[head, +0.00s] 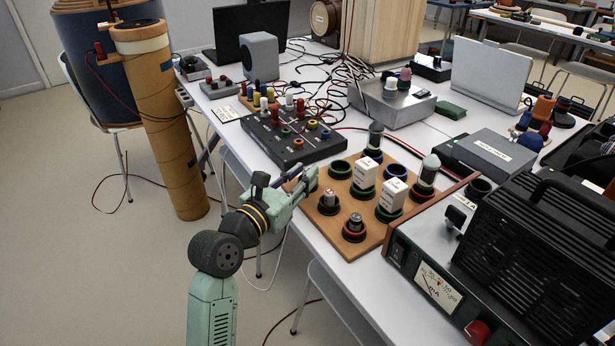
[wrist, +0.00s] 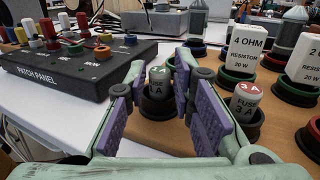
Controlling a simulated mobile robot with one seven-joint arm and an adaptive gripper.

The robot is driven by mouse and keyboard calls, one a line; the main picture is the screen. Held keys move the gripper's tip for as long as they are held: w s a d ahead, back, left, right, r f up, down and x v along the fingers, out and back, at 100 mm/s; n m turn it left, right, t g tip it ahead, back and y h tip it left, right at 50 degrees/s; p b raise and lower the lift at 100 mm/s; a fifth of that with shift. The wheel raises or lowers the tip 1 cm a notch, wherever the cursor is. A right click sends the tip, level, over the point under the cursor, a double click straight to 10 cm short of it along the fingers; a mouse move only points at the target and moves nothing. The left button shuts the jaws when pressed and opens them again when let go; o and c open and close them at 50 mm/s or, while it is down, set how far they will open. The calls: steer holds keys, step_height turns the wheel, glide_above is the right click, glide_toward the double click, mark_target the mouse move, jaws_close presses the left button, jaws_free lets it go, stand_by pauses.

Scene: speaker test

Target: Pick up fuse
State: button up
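The wooden board (head: 360,243) holds a fuse (head: 329,197) standing upright in a dark round socket. My gripper (head: 308,181) is at the board's left edge, fingers towards the sockets. In the wrist view my gripper (wrist: 161,88) is open, its purple pads apart. I cannot tell if the fingertips reach past the first fuse.
White resistor blocks (head: 365,173) (head: 391,195) stand behind the fuses, with bottle-shaped parts (head: 427,172) beyond. A black patch panel (head: 295,135) lies left of the board. A power unit with a meter (head: 437,287) stands at the right. Cables lie behind; a white table strip is clear in front.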

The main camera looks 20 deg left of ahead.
jaws_close()
steer(key=shift+r, duration=0.1)
